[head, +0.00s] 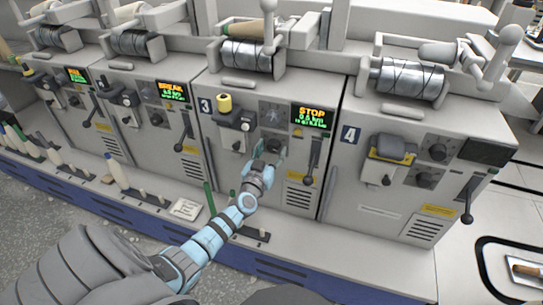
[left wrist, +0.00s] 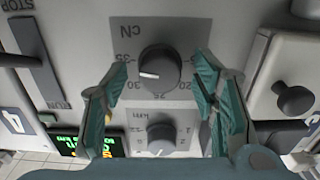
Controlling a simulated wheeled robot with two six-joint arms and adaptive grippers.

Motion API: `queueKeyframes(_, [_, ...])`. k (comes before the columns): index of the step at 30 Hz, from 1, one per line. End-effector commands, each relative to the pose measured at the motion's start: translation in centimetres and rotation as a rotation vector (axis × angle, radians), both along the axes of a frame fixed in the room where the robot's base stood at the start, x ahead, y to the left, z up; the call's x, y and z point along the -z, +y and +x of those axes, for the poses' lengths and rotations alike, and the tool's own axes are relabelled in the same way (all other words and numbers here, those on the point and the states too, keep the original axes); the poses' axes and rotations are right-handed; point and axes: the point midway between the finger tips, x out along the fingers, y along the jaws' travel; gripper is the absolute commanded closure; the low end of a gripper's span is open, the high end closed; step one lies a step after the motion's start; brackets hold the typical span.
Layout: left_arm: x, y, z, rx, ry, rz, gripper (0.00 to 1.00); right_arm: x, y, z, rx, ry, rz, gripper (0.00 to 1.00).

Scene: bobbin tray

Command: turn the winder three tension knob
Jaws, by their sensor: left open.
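Winder three (head: 235,165) is the machine marked 3, with STOP on its display (head: 313,118). Its tension knob, a round black dial on a plate marked cN, shows in the left wrist view (left wrist: 160,66). The knob's white pointer aims left and slightly down in that view, near the 30. My left gripper (head: 271,153) is open in front of winder three's lower knob. In the left wrist view its two teal fingers (left wrist: 160,80) stand on either side of the cN knob, with gaps on both sides. Whether the fingertips reach its depth I cannot tell. My right gripper is not in view.
A second knob marked km (left wrist: 161,138) sits close to the cN knob. Winder three's black lever (head: 314,160) is just right of the gripper. Winder four (head: 400,215) stands to the right, two more winders to the left. Bobbins stand on the ledge below.

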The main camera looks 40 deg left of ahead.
Motion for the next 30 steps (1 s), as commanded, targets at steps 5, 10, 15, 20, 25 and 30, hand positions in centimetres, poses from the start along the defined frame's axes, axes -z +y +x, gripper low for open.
queueKeyframes(5, [-0.09,0.06,0.25,0.001,0.001,0.0,0.46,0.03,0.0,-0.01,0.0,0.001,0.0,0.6])
queueKeyframes(10, [-0.09,0.02,0.24,0.001,0.001,0.0,0.59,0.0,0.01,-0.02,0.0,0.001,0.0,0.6])
queueKeyframes(15, [-0.07,0.0,0.22,0.001,0.001,0.0,0.86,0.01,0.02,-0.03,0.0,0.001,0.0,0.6])
queueKeyframes(20, [-0.06,0.0,0.21,0.001,0.0,-0.002,0.95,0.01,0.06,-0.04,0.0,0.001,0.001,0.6])
queueKeyframes(25, [-0.06,0.0,0.2,0.001,-0.006,-0.023,0.95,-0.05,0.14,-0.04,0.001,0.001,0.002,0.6])
queueKeyframes(30, [-0.06,0.02,0.18,0.001,-0.027,-0.085,0.95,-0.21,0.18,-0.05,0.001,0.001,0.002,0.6])
